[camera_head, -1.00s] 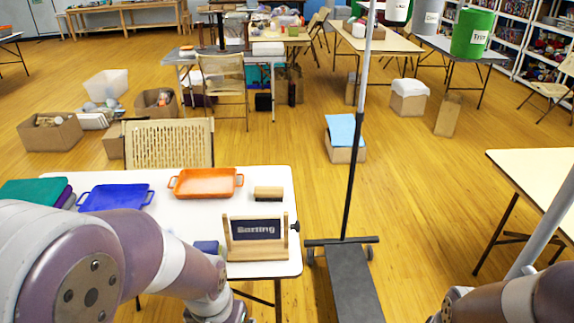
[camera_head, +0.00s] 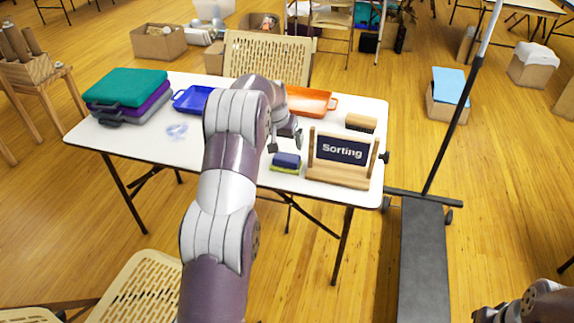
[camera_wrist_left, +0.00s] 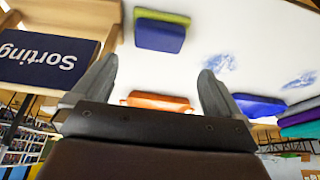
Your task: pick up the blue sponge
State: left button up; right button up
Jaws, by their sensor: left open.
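The blue sponge (camera_head: 287,159) lies on the white table (camera_head: 240,182), left of the Sorting sign. A yellow-green layer shows under it; I cannot tell whether it is part of the sponge. In the left wrist view the sponge (camera_wrist_left: 160,36) shows near the top, beyond the fingertips. My left gripper (camera_head: 286,140) is open and empty, above and a little behind the sponge, apart from it. Its spread fingers show in the left wrist view (camera_wrist_left: 157,72). Part of my right arm shows at the bottom right corner; its fingers are out of view.
The wooden Sorting sign (camera_head: 340,178) stands close right of the sponge. A wooden brush (camera_head: 361,122), an orange tray (camera_head: 318,101), a blue tray (camera_head: 190,101) and stacked folders (camera_head: 126,88) are also on the table. A stand with a pole (camera_head: 425,250) is at right.

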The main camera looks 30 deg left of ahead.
aim_at(286, 157)
pick_arm(q)
jog(key=x, duration=1)
jog(key=shift+w+f, duration=0.15)
jog(key=shift+f, duration=0.15)
jog(key=shift+d+r, duration=0.1)
jog(key=shift+c, duration=0.7)
jog(key=c, duration=0.7)
jog(key=shift+c, duration=0.2)
jog(key=shift+r, duration=0.1)
